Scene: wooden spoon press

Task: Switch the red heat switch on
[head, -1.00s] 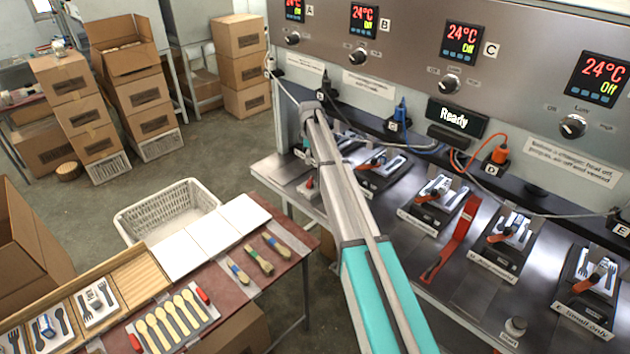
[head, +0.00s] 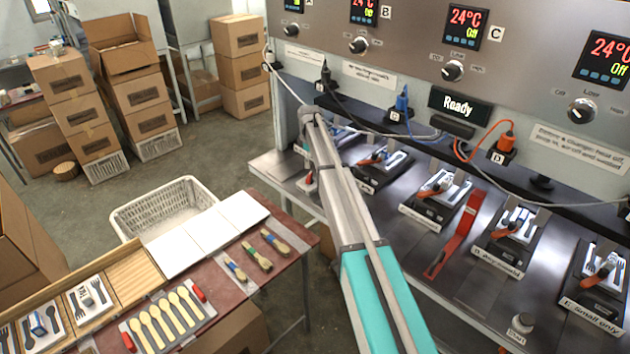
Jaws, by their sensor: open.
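No part clearly reads as a red heat switch. The heat dials on the grey panel are dark knobs: one (head: 452,70) below display C (head: 465,27), one (head: 582,112) marked Off, Low and High at the right. Both displays read 24°C and Off. A small red part (head: 309,179) shows at the bench's left end, too small to make out. My arm reaches out over the bench's left end, below the panel. My gripper cannot be made out at its far end; the arm hides it.
Several presses, one marked D (head: 513,228), line the metal bench. A red strip-like tool (head: 458,235) lies between two of them. A Ready sign (head: 460,107), cables and an orange plug (head: 506,142) are behind. A table with spoons (head: 165,315) and a white basket (head: 165,208) are left.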

